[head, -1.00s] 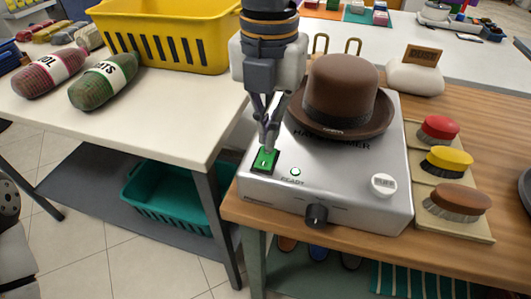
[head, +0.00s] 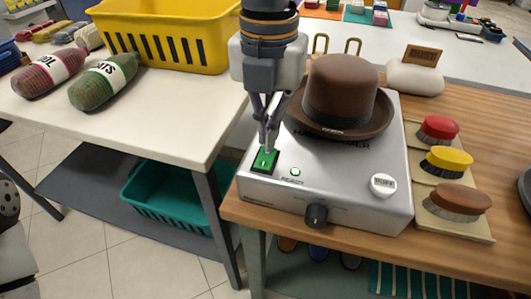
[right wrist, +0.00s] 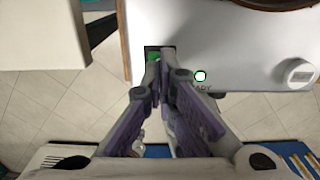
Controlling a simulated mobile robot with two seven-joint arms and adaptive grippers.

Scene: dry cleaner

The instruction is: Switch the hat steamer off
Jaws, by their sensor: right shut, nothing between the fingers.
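The hat steamer (head: 340,190) is a silver box on the wooden counter, with a brown hat (head: 342,95) on top. Its green rocker switch (head: 264,160) sits in a dark frame at the front left corner. A round lamp (head: 295,171) marked READY shows pale green beside it. My right gripper (head: 266,146) points down with shut, empty fingers at the switch's far edge. In the right wrist view the fingertips (right wrist: 160,62) cover part of the switch (right wrist: 153,54); whether they touch it, I cannot tell. My left gripper is not in view.
A yellow basket (head: 165,38) stands on the white table to the left. A gap separates table and counter.

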